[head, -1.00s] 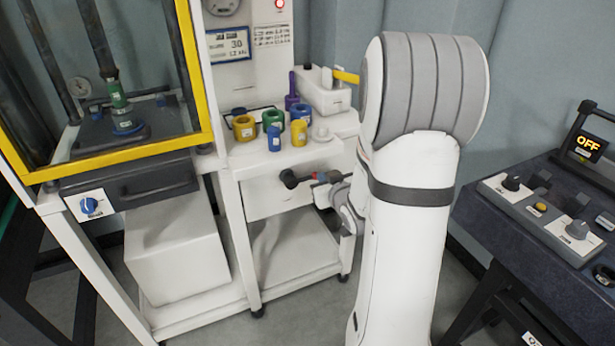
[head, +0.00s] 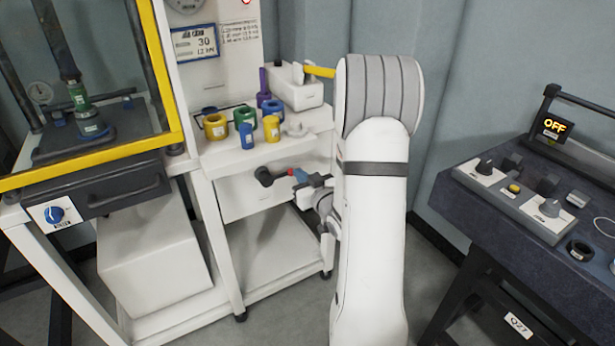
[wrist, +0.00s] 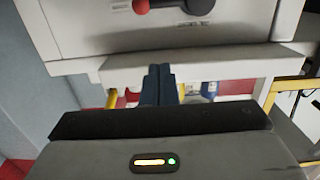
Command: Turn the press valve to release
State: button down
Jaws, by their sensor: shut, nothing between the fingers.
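A blue round knob (head: 54,214) on a white plate sits on the front of the yellow-framed press (head: 178,100) at the left; I take it as the press valve, but its label is too small to read. My gripper (head: 300,176) is far to the right of it, by the front of the white cabinet, beside a handle (head: 265,177) with a dark end and a red part. In the wrist view my dark blue fingers (wrist: 160,85) are together and empty. The red ball and dark end of the handle (wrist: 201,5) show at the top there. The blue knob is not in the wrist view.
Yellow, green, blue and purple rings and cylinders (head: 215,127) stand on the white cabinet top (head: 222,156). A large white box (head: 150,245) is under the press. A dark bench (head: 455,205) with knobs and an OFF display (head: 554,125) stands at the right.

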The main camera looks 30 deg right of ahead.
send_over(289, 173)
jog(key=s+a, duration=0.1)
jog(key=s, duration=0.2)
jog(key=f, duration=0.3)
jog(key=shift+w+f, duration=0.15)
jog(key=shift+w, duration=0.2)
jog(key=shift+w+f, duration=0.1)
jog(key=shift+f, duration=0.4)
